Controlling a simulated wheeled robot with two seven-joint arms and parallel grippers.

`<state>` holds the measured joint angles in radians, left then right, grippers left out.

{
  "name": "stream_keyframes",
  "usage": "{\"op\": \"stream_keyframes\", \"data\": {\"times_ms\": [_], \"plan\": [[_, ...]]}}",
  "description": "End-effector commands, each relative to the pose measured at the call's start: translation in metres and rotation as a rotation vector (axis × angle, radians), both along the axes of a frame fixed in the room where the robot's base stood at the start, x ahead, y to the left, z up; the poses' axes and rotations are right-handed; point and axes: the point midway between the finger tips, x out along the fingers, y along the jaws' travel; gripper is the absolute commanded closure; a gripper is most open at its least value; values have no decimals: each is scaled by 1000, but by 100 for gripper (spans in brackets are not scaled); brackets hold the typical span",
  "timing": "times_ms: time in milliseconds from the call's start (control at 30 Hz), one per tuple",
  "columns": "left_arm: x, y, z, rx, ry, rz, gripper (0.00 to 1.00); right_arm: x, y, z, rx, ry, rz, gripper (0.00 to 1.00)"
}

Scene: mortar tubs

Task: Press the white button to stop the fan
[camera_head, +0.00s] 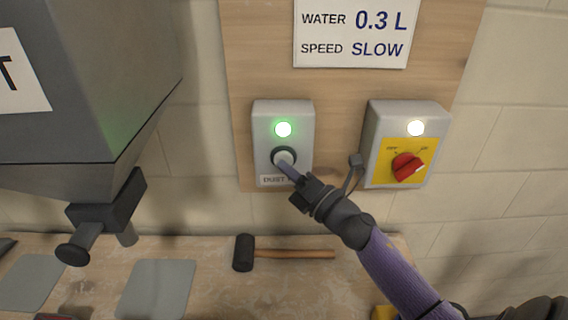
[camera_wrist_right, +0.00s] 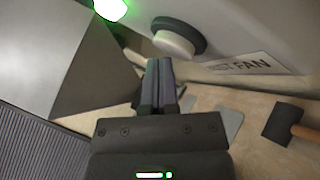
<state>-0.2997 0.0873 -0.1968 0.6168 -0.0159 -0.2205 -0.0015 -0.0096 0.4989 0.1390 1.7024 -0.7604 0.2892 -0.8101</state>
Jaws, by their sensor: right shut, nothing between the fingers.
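The white button (camera_head: 281,155) sits in a dark ring on a grey box (camera_head: 262,135) on the wooden wall board. A green light (camera_head: 283,129) glows above it. The label below is partly covered in the head view; "FAN" reads in the right wrist view (camera_wrist_right: 252,65). My right gripper (camera_head: 287,166) is shut and empty, its fingertips at the button's lower edge. In the right wrist view the fingertips (camera_wrist_right: 159,64) are just below the white button (camera_wrist_right: 173,44); I cannot tell whether they touch it. The fan itself cannot be made out. My left gripper is out of view.
A second grey box with a red rotary switch (camera_head: 407,166) and a lit white lamp is to the right. A dark hopper (camera_head: 85,95) with an outlet juts out at left. A mallet (camera_head: 244,253) and grey plates (camera_head: 157,290) lie on the bench below.

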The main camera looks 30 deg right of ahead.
Motion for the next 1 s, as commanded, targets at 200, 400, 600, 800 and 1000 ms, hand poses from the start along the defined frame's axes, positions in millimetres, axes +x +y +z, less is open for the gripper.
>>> {"op": "stream_keyframes", "data": {"times_ms": [200, 400, 600, 800, 1000], "plan": [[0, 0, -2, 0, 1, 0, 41, 4, -3, 1, 0, -2, -1, 100], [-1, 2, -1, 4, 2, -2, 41, 3, -2, 1, 0, -2, -1, 100], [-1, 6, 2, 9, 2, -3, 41, -3, 1, 1, 1, -2, -2, 100], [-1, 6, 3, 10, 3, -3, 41, -5, 3, 1, 2, -1, -1, 100], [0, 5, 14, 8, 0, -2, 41, -29, 17, 2, 2, 0, 0, 100]]}}
